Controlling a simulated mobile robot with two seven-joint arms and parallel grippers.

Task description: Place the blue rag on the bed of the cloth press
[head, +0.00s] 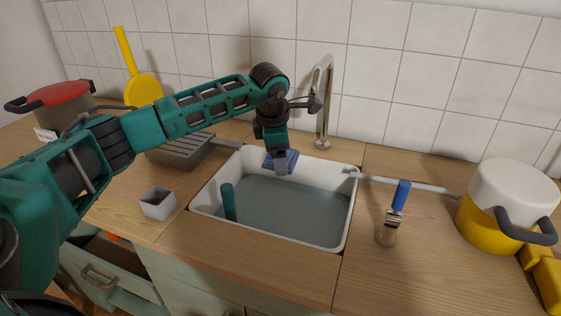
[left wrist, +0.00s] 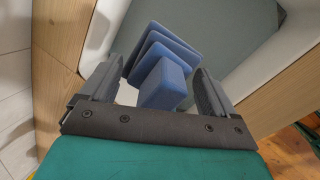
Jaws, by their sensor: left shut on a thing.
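My left gripper (head: 278,152) hangs over the back part of the white sink, pointing down. It is shut on the blue rag (head: 289,160), which shows as stiff folded layers between the fingers in the left wrist view (left wrist: 163,84). The rag is held above the grey sink floor, apart from the walls as far as I can tell. A grey ribbed slab (head: 182,150) lies on the counter left of the sink, partly behind my arm; it may be the cloth press, but I cannot tell for sure. My right gripper is not in view.
The white sink (head: 349,215) holds a teal post (head: 228,202). A tap (head: 323,110) stands behind it. A grey bar (head: 415,185), a blue-handled tool (head: 396,208) and a yellow-white pot (head: 500,205) are at the right. A small grey box (head: 158,203) stands front left.

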